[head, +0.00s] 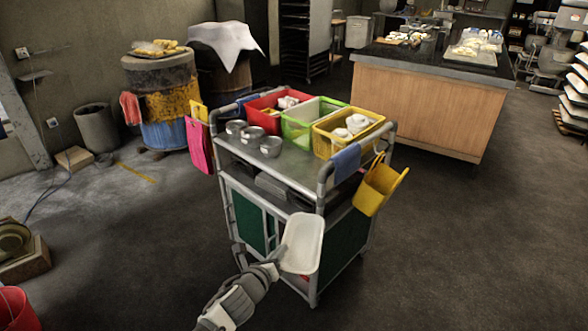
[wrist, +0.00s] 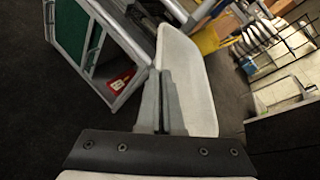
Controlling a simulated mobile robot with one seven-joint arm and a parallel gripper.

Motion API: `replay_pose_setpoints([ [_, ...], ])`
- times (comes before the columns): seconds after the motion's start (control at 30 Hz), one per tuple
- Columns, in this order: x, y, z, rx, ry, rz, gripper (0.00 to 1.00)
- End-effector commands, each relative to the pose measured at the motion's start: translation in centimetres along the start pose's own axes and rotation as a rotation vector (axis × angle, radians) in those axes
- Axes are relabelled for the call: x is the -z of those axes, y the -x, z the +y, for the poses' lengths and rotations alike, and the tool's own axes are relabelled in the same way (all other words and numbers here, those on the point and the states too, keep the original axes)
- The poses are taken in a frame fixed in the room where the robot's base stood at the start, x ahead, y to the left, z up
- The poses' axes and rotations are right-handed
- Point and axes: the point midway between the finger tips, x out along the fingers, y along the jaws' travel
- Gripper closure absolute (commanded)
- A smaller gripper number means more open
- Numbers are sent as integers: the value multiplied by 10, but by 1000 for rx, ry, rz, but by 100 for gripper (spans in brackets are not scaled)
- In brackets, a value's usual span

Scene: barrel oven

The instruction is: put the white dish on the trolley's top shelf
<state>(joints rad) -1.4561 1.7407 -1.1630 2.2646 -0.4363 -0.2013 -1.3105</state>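The white dish (head: 303,245) is a shallow, rounded rectangular dish. It hangs in the air in front of the trolley's near side, steeply tilted, below the level of the top shelf. My gripper (head: 278,257) is shut on the dish's left edge. In the wrist view the two fingers (wrist: 161,100) lie close together against the dish (wrist: 190,85). The trolley (wrist: 105,35) shows behind it. The trolley's top shelf (head: 290,168) is grey metal, with a bare strip along its near side.
Red (head: 262,120), green (head: 297,132) and yellow (head: 328,145) bins fill the shelf's far side. Several metal bowls (head: 271,147) stand at its left.

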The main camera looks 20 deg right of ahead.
Motion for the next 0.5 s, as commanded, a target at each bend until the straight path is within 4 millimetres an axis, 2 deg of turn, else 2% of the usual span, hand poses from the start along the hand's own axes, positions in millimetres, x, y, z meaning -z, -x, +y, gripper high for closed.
replay_pose_setpoints([
  [0.07,-2,-9,18,-66,26,-46,100],
  [0.23,-31,-20,42,-221,77,-133,100],
  [0.33,-54,-26,50,-304,107,-181,100],
  [0.5,-89,-36,51,-397,149,-238,100],
])
